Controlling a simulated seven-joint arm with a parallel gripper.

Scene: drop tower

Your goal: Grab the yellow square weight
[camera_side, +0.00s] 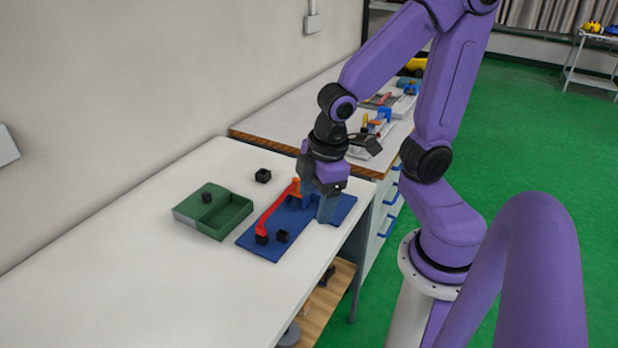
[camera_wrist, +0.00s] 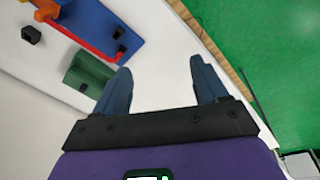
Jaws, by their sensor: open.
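I make out no yellow square weight in either view; the small cubes that show look black. One black cube (camera_side: 263,176) stands on the white table behind the green tray (camera_side: 222,229). Another (camera_side: 206,197) is at the tray's far left part. Two more, a left one (camera_side: 262,239) and a right one (camera_side: 283,236), are at the front of the blue board (camera_side: 251,241). My gripper (camera_side: 318,210) is open and points down over the board's right part. In the wrist view its fingers (camera_wrist: 160,66) are apart with only white table between them.
A red bar (camera_side: 277,211) with an orange end piece (camera_side: 295,188) rises from the board. The left front of the white table (camera_side: 130,260) is clear. A wall runs along the back. A second bench (camera_side: 300,115) behind holds assorted small items.

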